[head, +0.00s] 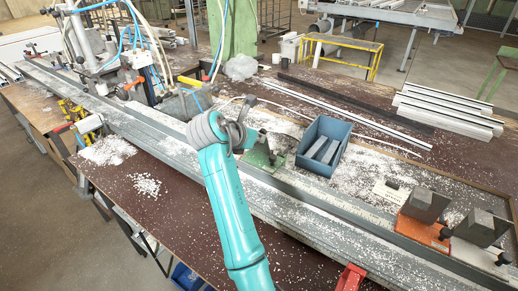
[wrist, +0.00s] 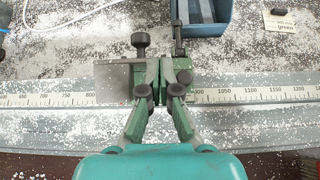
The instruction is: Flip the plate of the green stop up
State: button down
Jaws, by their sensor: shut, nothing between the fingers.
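The green stop (wrist: 182,66) sits on the rail at the centre of the wrist view, with black knobs around it. In the head view the green stop (head: 262,158) is just right of my wrist. Its grey plate (wrist: 112,82) extends to the left in the wrist view, across the scale, and looks folded down flat. My gripper (wrist: 160,72) is shut and empty, its fingertips over the stop's body, right of the plate. The fingers hide part of the stop; I cannot tell whether they touch it.
A blue bin (head: 323,147) with grey pieces stands close behind the stop. An orange stop (head: 424,229) with a raised grey block is farther right on the rail. White chips litter the bench. A red clamp (head: 351,278) is at the front edge.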

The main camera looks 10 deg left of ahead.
aim_at(268, 148)
jog(key=shift+w+d+r, duration=0.2)
jog(key=shift+w+d, duration=0.05)
jog(key=shift+w, duration=0.35)
jog(key=shift+w+d+r, duration=0.2)
jog(key=shift+w+r, duration=0.05)
jog(key=shift+w, duration=0.3)
jog(key=shift+w+d+r, duration=0.2)
jog(key=shift+w+d, duration=0.05)
jog(key=shift+w, duration=0.35)
jog(key=shift+w+d+r, duration=0.15)
jog(key=shift+w+r, duration=0.05)
jog(key=shift+w, duration=0.05)
jog(key=shift+w+d+g, duration=0.15)
jog(key=shift+w+g, duration=0.2)
jog(key=shift+g, duration=0.25)
jog(key=shift+y, duration=0.3)
jog(key=shift+w+d+f, duration=0.1)
jog(key=shift+d+f, duration=0.05)
notch_tip(268, 148, up, 10)
jog(key=w, duration=0.2)
jog(key=shift+w, duration=0.3)
